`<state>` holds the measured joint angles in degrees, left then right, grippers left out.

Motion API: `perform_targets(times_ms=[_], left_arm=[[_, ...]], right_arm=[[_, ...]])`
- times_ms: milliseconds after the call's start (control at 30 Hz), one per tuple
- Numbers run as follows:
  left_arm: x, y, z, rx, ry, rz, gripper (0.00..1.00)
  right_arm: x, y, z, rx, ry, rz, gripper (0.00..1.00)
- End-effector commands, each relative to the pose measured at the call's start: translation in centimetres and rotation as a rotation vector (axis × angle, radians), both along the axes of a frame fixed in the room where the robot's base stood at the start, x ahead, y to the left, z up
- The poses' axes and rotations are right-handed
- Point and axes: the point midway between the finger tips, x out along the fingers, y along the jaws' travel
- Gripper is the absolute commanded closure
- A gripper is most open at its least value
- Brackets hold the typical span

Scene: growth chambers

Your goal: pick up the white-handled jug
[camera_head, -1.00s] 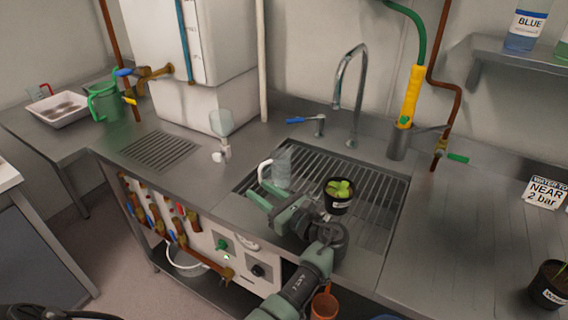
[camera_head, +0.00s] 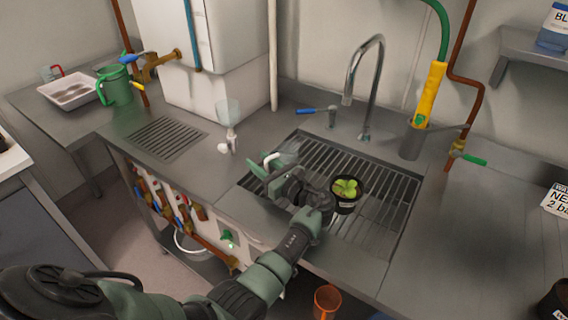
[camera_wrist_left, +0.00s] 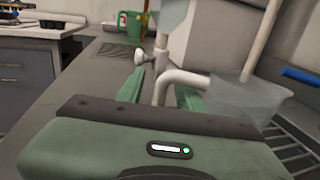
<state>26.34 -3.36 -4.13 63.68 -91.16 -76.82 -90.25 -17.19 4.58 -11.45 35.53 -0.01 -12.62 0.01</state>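The white-handled jug (camera_head: 286,158) is a clear jug standing on the slatted sink grate, left of a potted seedling. Its white handle points left. In the left wrist view the clear jug (camera_wrist_left: 245,100) is at the right, and its handle reaches left between the green fingers. My left gripper (camera_head: 264,174) is open at the jug's handle side. In the left wrist view its fingers (camera_wrist_left: 160,94) stand apart on either side of the handle, with a gap visible. The gripper and wrist hide the jug's lower part in the head view. My right gripper is not in view.
The potted seedling (camera_head: 346,192) stands close to the right of my wrist. A tap (camera_head: 366,90) rises behind the grate. A clear funnel-like vessel (camera_head: 228,112) and a blue-handled valve (camera_head: 315,112) are behind left. A green jug (camera_head: 116,86) stands on the far left bench.

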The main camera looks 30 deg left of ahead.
Motion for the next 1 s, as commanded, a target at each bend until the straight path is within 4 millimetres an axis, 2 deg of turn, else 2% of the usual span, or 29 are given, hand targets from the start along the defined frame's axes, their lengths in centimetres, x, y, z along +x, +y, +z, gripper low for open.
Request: perform_targets(times_ms=[233, 267, 367, 400, 1000], left_arm=[[0.09, 0.25, -0.05, -0.001, -0.001, 0.0, 0.63], [0.09, 0.25, -0.05, -0.001, -0.001, 0.0, 0.69], [0.09, 0.23, -0.05, -0.001, -0.001, 0.0, 0.97], [0.09, 0.23, -0.04, -0.001, -0.001, 0.0, 1.0], [0.09, 0.2, -0.02, -0.001, -0.001, 0.0, 1.0]], right_arm=[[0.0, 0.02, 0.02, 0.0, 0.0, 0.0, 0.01], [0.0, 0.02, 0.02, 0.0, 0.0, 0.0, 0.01], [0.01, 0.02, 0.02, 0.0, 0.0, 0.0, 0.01], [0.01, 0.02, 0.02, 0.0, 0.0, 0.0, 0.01], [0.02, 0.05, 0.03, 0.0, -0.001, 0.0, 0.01]])
